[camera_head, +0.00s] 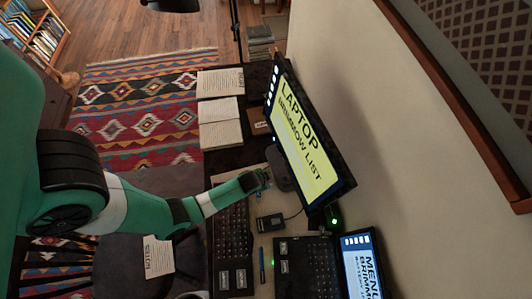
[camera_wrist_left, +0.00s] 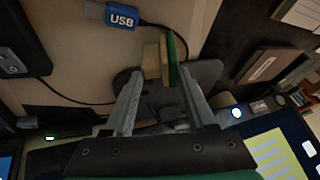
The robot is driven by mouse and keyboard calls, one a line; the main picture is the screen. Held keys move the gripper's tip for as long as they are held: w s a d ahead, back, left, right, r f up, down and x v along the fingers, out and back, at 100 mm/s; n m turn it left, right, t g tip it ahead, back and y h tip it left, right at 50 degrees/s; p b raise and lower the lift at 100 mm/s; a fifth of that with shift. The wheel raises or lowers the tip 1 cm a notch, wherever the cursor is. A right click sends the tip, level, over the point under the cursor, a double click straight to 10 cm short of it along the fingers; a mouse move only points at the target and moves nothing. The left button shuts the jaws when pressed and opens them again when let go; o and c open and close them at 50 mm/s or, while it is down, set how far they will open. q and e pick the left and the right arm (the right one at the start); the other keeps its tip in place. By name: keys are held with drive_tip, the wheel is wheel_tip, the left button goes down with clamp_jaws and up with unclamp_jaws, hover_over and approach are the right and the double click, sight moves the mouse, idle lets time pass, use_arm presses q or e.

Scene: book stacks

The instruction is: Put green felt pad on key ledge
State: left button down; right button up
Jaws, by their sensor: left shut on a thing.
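My left gripper (camera_head: 265,178) reaches over the desk, close to the foot of the monitor. In the left wrist view its two fingers (camera_wrist_left: 162,76) stand on either side of the thin green felt pad (camera_wrist_left: 173,58), seen edge-on and held near the right finger. A small tan wooden piece (camera_wrist_left: 152,62) is right beside the pad; it may be the key ledge, but I cannot tell whether they touch. In the head view the pad is too small to make out. My right gripper is not in view.
The monitor (camera_head: 303,134) and its dark foot (camera_head: 281,170) stand close by. Keyboards (camera_head: 231,243), a black box (camera_head: 270,223) and open books (camera_head: 221,122) crowd the desk. A bare light strip (camera_head: 262,205) shows between them.

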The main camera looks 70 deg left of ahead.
use_arm(q)
drive_tip(key=r+p, duration=0.1)
drive_tip(key=r, duration=0.1)
drive_tip(key=r+p, duration=0.1)
drive_tip(key=shift+d+r+p, duration=0.2)
drive_tip(key=shift+r+p, duration=0.1)
drive_tip(key=shift+r, duration=0.1)
drive_tip(key=s+d+r+p, duration=0.4)
drive_tip(key=d+r+p, duration=0.4)
drive_tip(key=d+p, duration=0.5)
drive_tip(key=shift+r, duration=0.2)
